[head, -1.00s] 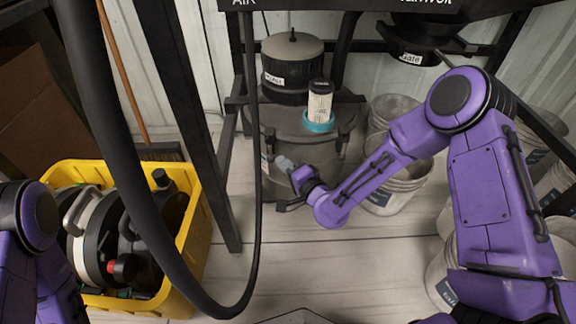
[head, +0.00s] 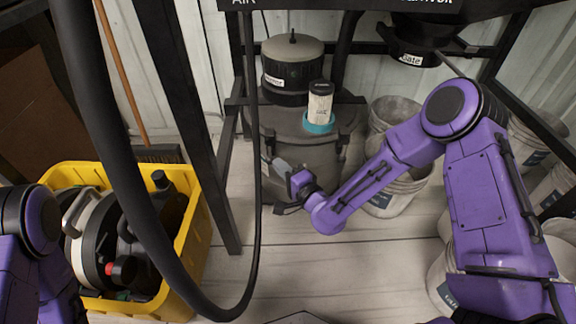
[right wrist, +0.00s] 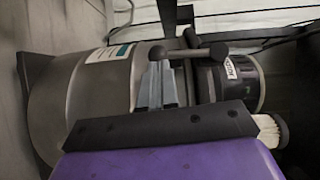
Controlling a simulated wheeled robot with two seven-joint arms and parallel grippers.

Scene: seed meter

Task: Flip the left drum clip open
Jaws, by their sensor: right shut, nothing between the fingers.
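The grey drum (head: 310,158) stands on the floor under the frame, with a dark lidded canister (head: 292,65) on top of it. My right gripper (head: 274,163) is shut and empty, at the front left side of the drum. In the right wrist view the shut fingers (right wrist: 157,82) lie over the drum's side (right wrist: 95,95), close to a dark bar with a rounded knob (right wrist: 190,38). I cannot tell whether they touch it, or whether this is the left clip. In the head view, the clip is too small to make out. My left gripper is out of view.
A filter cartridge with a teal base (head: 319,110) stands on the drum's top. Grey buckets (head: 385,200) stand right of the drum. A black hose (head: 110,150) hangs in front.

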